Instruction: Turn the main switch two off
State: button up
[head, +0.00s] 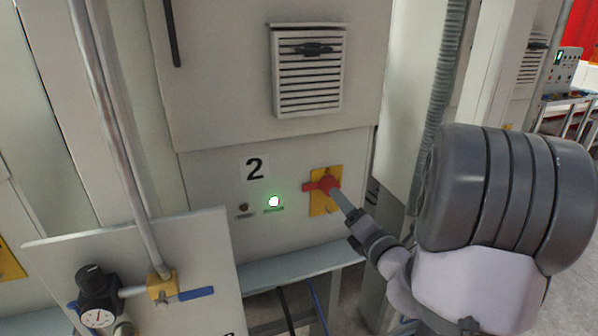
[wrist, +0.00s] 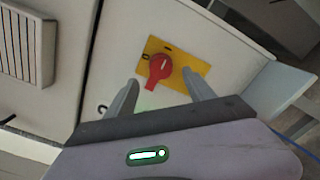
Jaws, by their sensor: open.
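The main switch two is a red rotary handle (head: 325,184) on a yellow plate (head: 322,207), on the grey cabinet panel to the right of the "2" label (head: 255,167). In the wrist view the red handle (wrist: 160,68) sits on its yellow plate (wrist: 185,73), just beyond my fingertips. My gripper (wrist: 158,88) is open, with one finger on each side of the handle's lower end in the picture. I cannot tell whether the fingers touch it. In the head view my gripper (head: 338,192) reaches the switch from the lower right and partly covers it.
A lit green-white lamp (head: 274,202) and a dark button (head: 244,208) sit left of the switch. A vent grille (head: 308,75) is above. A metal pipe (head: 120,130) and a gauge (head: 98,300) stand in front at left. A corrugated hose (head: 437,85) hangs at right.

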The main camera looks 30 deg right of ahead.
aim_at(330, 187)
jog(key=x, duration=0.8)
jog(key=shift+a+f+p, duration=0.1)
jog(key=shift+f+p, duration=0.05)
jog(key=shift+p, duration=0.15)
grip_shut()
jog(key=shift+n, duration=0.3)
jog(key=n+b, duration=0.2)
jog(key=n, duration=0.2)
jog(key=shift+f+n, duration=0.1)
jog(key=shift+n, duration=0.2)
jog(key=n+b, duration=0.2)
jog(key=n, duration=0.2)
jog(key=shift+n+b, duration=0.3)
jog(key=shift+b, duration=0.05)
jog(key=n+b, duration=0.3)
jog(key=n, duration=0.1)
jog(key=shift+f+b, duration=0.1)
jog(key=shift+b, duration=0.3)
jog(key=n+b, duration=0.3)
jog(key=n, duration=0.1)
jog(key=shift+b, duration=0.35)
jog(key=shift+r, duration=0.2)
